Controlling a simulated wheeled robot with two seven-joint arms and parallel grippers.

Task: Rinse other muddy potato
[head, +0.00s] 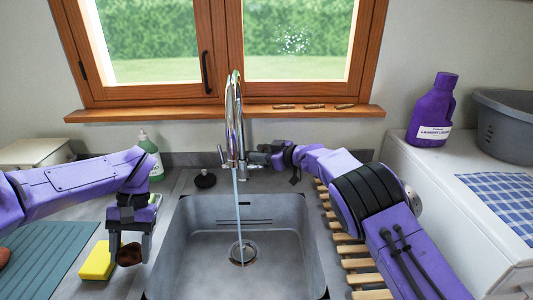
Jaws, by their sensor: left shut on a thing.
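My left gripper (131,243) points down just left of the sink and is shut on a dark brown muddy potato (130,257); the fingers hide part of it. Water runs from the chrome tap (233,110) in a thin stream (238,210) into the grey sink (200,262), down to the drain. My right gripper (258,157) is beside the tap's base, close to its lever; I cannot tell whether it touches it or is open. A reddish-brown rounded thing (3,257), perhaps another potato, is cut off at the left edge.
A yellow sponge (97,262) lies beside my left gripper, by a teal ribbed mat (45,255). A green-white bottle (150,155) and black plug (205,179) stand behind. A wooden slatted rack (352,250) lies right of the sink. The basin is empty.

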